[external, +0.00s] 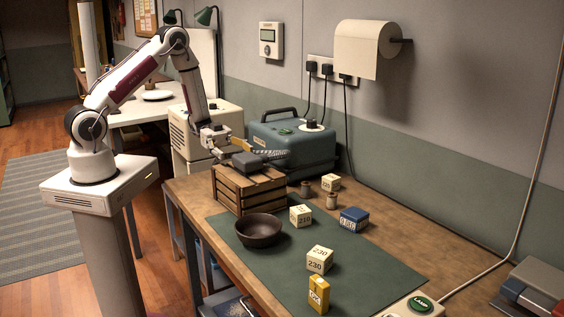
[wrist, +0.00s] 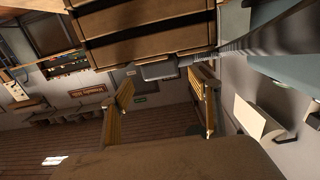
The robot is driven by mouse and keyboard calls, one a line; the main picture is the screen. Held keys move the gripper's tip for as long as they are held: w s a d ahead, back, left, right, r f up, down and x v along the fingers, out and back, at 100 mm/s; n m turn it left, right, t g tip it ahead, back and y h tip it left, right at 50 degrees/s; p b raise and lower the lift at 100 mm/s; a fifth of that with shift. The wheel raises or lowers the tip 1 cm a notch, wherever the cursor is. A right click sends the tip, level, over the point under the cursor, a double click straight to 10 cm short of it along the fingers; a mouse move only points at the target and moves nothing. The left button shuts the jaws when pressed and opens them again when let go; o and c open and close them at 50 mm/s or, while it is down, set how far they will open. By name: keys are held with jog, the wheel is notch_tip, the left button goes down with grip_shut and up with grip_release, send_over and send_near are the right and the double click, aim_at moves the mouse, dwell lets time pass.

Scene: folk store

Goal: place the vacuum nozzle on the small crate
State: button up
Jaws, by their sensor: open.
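The small crate (external: 248,192), made of brown wooden slats, stands at the far left end of the workbench. The vacuum nozzle (external: 247,162), a dark grey block with a ribbed neck reaching right, appears to lie on top of the crate. My gripper (external: 229,152) is just behind and left of the nozzle. In the wrist view the gripper (wrist: 163,112) is open, its two fingers apart with nothing between them. The dark nozzle (wrist: 158,71) shows beyond the fingertips against the crate's slats (wrist: 145,45). The exact contact between nozzle and crate is hard to see.
A blue-grey machine (external: 300,148) stands right behind the crate. A dark bowl (external: 259,231) sits in front on the green mat (external: 375,260).

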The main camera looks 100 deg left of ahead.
jog(key=shift+v, duration=1.55)
jog(key=shift+w+r, duration=0.1)
jog(key=w+r+y, duration=0.1)
jog(key=w, duration=0.1)
jog(key=w+a+r+y, duration=0.1)
jog(key=w, duration=0.1)
jog(key=w+r+y, duration=0.2)
jog(key=shift+w+a+m, duration=0.2)
jog(key=shift+a+m, duration=0.15)
jog(key=shift+m, duration=0.05)
jog(key=w+a+r+n+y, duration=0.2)
jog(key=w+r+y, duration=0.4)
jog(key=r, duration=0.4)
jog(key=s+d+r+n+g+y, duration=0.1)
jog(key=s+d+r+n+y, duration=0.2)
jog(key=s+r+n+y, duration=0.35)
jog(key=s+d+f+g+h, duration=0.2)
jog(key=s+d+g, duration=0.1)
jog(key=s+d, duration=0.6)
jog(key=s+d+f+n+g+h, duration=0.1)
jog(key=s+d+f+g+h, duration=0.1)
jog(key=s+d, duration=0.7)
jog(key=s, duration=0.7)
jog(key=shift+s+f+g, duration=0.15)
jog(key=shift+s+g, duration=0.1)
jog(key=shift+g, duration=0.15)
